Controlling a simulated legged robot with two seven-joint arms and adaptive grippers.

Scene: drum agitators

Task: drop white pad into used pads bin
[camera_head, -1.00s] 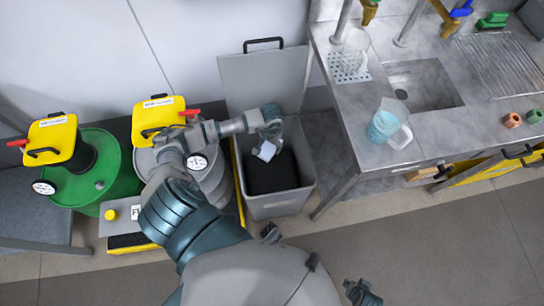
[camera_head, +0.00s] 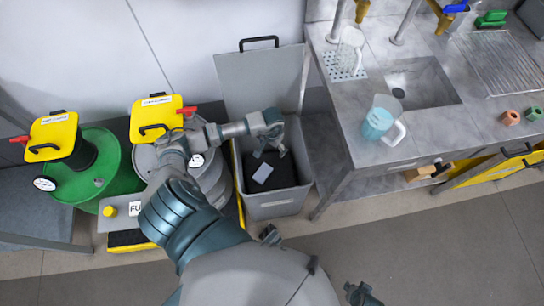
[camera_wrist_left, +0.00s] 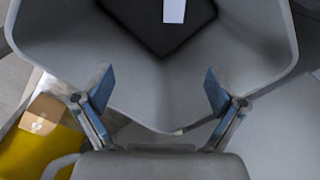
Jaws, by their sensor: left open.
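The white pad (camera_head: 262,173) lies inside the grey open bin (camera_head: 276,206), on the dark bottom or lining. It shows grey-white in the head view and as a pale strip at the top of the left wrist view (camera_wrist_left: 174,10). My left gripper (camera_head: 273,149) is above the bin opening, apart from the pad. In the left wrist view its two blue-padded fingers (camera_wrist_left: 158,92) are spread wide with nothing between them. My right gripper (camera_head: 362,294) shows only partly at the bottom edge, and its jaws cannot be made out.
The bin lid (camera_head: 262,80) stands raised behind it. A steel sink table (camera_head: 345,130) with a jug (camera_head: 379,122) is on the right. A grey drum (camera_head: 209,172) and a green drum (camera_head: 95,178) with yellow tops stand to the left. The front floor is clear.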

